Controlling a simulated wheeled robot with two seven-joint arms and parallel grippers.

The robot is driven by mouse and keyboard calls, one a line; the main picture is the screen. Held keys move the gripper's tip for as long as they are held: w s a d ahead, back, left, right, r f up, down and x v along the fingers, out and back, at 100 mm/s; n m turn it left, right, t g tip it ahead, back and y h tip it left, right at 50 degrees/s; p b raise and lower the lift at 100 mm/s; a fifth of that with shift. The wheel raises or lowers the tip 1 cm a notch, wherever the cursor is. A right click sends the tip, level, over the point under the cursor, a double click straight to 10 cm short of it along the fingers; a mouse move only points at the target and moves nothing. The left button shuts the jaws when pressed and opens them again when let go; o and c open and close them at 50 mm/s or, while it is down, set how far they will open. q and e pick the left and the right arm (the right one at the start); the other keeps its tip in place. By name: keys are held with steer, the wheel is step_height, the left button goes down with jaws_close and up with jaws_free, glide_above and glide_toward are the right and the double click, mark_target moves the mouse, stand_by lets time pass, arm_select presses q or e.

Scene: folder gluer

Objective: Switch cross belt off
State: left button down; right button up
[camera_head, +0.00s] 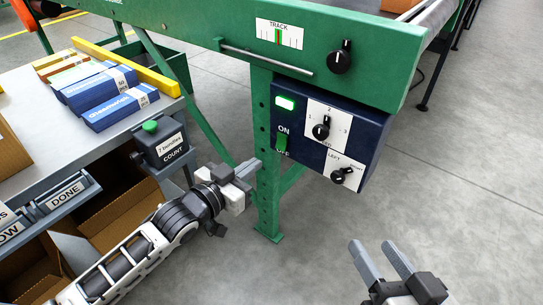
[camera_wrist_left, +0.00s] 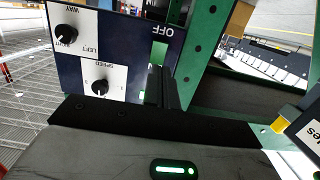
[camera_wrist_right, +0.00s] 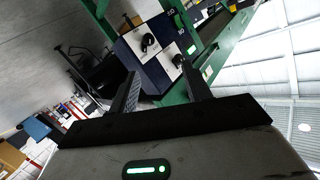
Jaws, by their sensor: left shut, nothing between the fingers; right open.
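The dark blue control box (camera_head: 345,119) hangs under the green machine frame. On its left side are a lit green lamp (camera_head: 285,103) and a green rocker switch (camera_head: 281,143) between the words ON and OFF. Which way the rocker is tipped I cannot tell. My left gripper (camera_head: 252,168) is shut and empty, below and left of the rocker, apart from it in the picture. In the left wrist view its fingers (camera_wrist_left: 168,88) cover the rocker area beside the word OFF. My right gripper (camera_head: 380,252) is open and empty, low in front of the box.
The box also bears a speed knob (camera_head: 321,131) and a left/right knob (camera_head: 340,175). A track knob (camera_head: 339,62) and a metal rod (camera_head: 266,60) are on the frame above. A green leg (camera_head: 268,205) stands beside my left gripper. A count button box (camera_head: 160,146) is at left.

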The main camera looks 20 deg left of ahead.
mark_target(280, 146)
arm_select(q)
steer(key=b+x, duration=0.2)
steer(key=x, duration=0.4)
steer(key=shift+w+d+f, duration=0.1)
steer(key=shift+w+f, duration=0.05)
steer(key=shift+w+d+b, duration=0.25)
steer(key=shift+w+b, duration=0.05)
steer(key=shift+w, duration=0.3)
arm_select(e)
steer(key=shift+w+a+r+m+t+y, duration=0.1)
steer(key=shift+a+r+m+t+y, duration=0.2)
steer(key=shift+r, duration=0.2)
steer(key=shift+a+r+m+t+y, duration=0.1)
steer(key=shift+r+m+t+y, duration=0.15)
steer(key=shift+r+y, duration=0.2)
